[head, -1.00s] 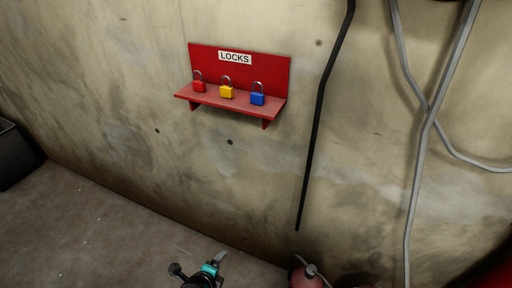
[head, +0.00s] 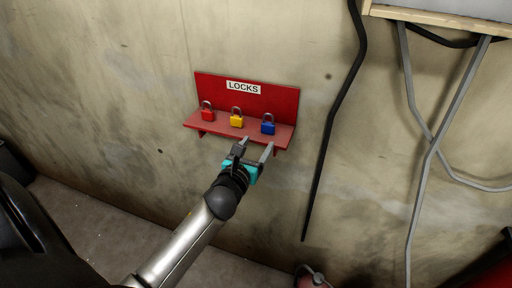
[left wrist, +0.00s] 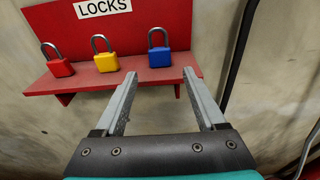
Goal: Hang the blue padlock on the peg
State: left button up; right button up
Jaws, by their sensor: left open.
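The blue padlock (head: 268,127) stands upright at the right end of the red shelf (head: 217,129), its shackle up. It also shows in the left wrist view (left wrist: 159,57), ahead of my fingers and between their lines. My left gripper (head: 256,148) is open and empty, just in front of and below the shelf edge, short of the padlock. In the left wrist view its two fingers (left wrist: 160,84) point at the shelf. I see no peg in these frames. My right gripper is not in view.
A yellow padlock (head: 237,121) and a red padlock (head: 207,114) stand left of the blue one. A black cable (head: 330,130) hangs right of the shelf, with grey pipes (head: 430,160) beyond. A wooden-edged board (head: 440,22) is at the top right.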

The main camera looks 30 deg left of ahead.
pick_arm(q)
jog(key=shift+b+x, duration=1.5)
jog(key=shift+x, duration=2.9)
jog(key=shift+a, duration=0.1)
jog(key=c, duration=1.1)
jog(key=shift+r+p, duration=0.7)
jog(key=shift+p, duration=0.1)
jog(key=shift+f+p+v, duration=0.2)
jog(key=shift+p+v, duration=0.3)
jog(key=shift+v, duration=0.85)
jog(key=shift+f+p+v, duration=0.2)
jog(key=shift+p+v, duration=0.3)
jog(key=shift+v, duration=0.8)
jog(key=p, duration=0.1)
send_near(267, 125)
jog(key=s, duration=0.2)
jog(key=f, duration=0.1)
jog(key=shift+s+d+f, duration=0.1)
jog(key=shift+s+d, duration=0.3)
